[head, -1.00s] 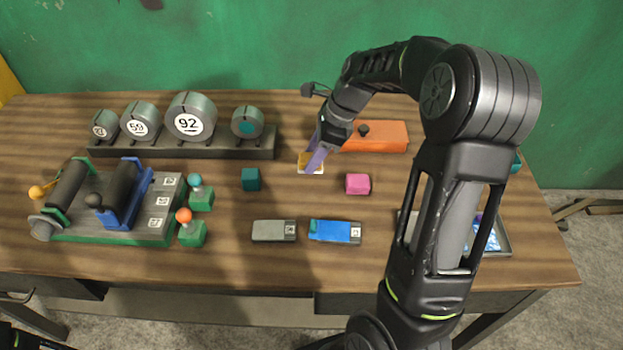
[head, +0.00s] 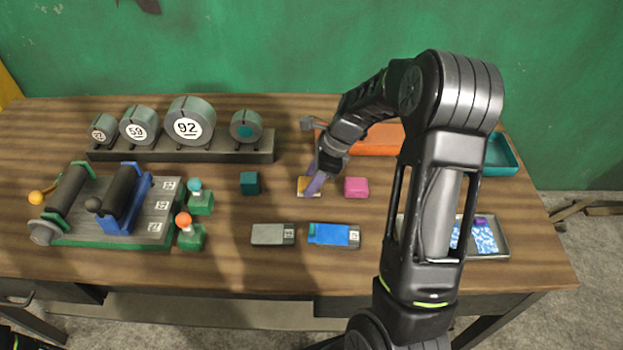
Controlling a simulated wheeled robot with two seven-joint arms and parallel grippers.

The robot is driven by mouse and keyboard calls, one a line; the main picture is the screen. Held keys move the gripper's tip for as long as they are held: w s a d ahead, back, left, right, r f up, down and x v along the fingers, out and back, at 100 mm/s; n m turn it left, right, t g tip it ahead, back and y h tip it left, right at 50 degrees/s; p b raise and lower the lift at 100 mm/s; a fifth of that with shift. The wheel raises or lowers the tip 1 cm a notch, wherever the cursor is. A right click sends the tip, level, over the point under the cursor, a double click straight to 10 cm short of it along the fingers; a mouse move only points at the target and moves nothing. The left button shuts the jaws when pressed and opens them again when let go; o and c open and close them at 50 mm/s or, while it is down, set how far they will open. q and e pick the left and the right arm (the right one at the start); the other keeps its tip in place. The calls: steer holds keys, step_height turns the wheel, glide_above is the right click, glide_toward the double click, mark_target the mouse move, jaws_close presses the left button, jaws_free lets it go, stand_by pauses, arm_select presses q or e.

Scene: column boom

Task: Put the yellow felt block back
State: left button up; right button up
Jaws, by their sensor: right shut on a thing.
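My right gripper (head: 313,181), with purple fingers, reaches down over the middle of the table. It is shut on the yellow felt block (head: 303,184), which has a pale lower edge. The fingers hide part of the block. I cannot tell whether it touches the table or hangs just above it. A pink block (head: 356,187) lies close to its right. A teal block (head: 250,183) lies farther to its left. My left gripper is not in view.
A grey block (head: 268,234) and a blue block (head: 328,233) lie in front. An orange tray (head: 378,139) stands behind, a teal tray (head: 503,155) at back right, a metal tray (head: 497,252) at front right. A roller fixture (head: 155,225) and a rack of drums (head: 180,152) fill the left.

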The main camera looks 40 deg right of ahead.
steer(key=shift+f, duration=0.15)
steer(key=o, duration=1.3)
steer(key=shift+r, duration=0.2)
steer(key=v, duration=1.2)
steer(key=shift+b, duration=0.4)
